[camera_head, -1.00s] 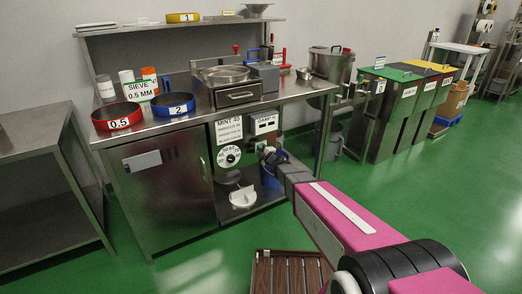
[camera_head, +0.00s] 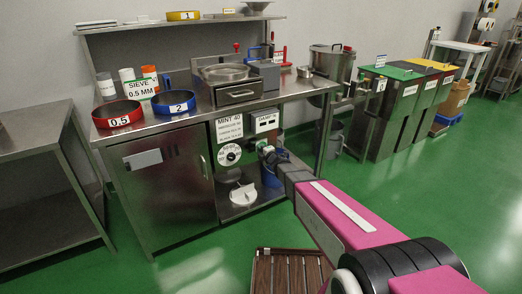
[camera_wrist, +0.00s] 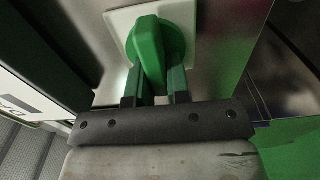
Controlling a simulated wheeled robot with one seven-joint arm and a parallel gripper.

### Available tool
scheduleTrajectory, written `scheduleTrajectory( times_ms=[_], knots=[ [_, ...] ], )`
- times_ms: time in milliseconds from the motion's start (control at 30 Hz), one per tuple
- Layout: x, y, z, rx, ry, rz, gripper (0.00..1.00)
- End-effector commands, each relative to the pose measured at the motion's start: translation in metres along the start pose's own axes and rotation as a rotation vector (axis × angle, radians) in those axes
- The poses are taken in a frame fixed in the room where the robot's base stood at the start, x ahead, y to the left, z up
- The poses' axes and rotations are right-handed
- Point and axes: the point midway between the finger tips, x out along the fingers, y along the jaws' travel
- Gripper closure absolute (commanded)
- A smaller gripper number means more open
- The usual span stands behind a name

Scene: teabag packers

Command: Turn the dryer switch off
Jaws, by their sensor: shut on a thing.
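The dryer switch is a green rotary knob (camera_wrist: 157,48) on a square white plate (camera_wrist: 119,19) in the wrist view. Its raised grip stands roughly upright in that view. My gripper (camera_wrist: 157,85) has one dark finger on each side of the knob's lower part and is shut on it. In the head view my gripper (camera_head: 268,154) reaches the front of the steel bench, right of the white dial (camera_head: 229,155) and below the "DAMP %" display (camera_head: 265,122). The switch is mostly hidden there by my gripper.
The steel bench (camera_head: 140,131) carries a red sieve (camera_head: 117,115), a blue sieve (camera_head: 176,107) and a steel drawer unit (camera_head: 238,94). A blue bucket (camera_head: 271,177) stands on the lower shelf close to my gripper.

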Motion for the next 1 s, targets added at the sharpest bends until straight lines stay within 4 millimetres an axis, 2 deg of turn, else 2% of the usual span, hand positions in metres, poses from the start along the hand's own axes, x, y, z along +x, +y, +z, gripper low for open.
scheduleTrajectory(
  times_ms=[67, 100, 133, 167, 467, 633, 767, 1000],
  knots=[
    [-0.001, -0.001, 0.000, -0.004, 0.000, -0.003, 1.00],
    [-0.001, -0.001, 0.000, -0.004, 0.000, -0.003, 0.70],
    [-0.001, -0.001, 0.000, -0.004, 0.000, -0.003, 0.60],
    [-0.001, -0.001, 0.000, -0.004, 0.000, -0.003, 0.57],
    [-0.001, 0.000, 0.000, -0.002, 0.000, -0.001, 0.57],
    [-0.011, 0.000, -0.001, -0.001, 0.000, -0.002, 0.57],
    [-0.028, 0.000, -0.001, -0.001, 0.000, -0.002, 0.57],
    [-0.074, 0.001, -0.001, -0.001, -0.002, -0.002, 0.57]
  ],
)
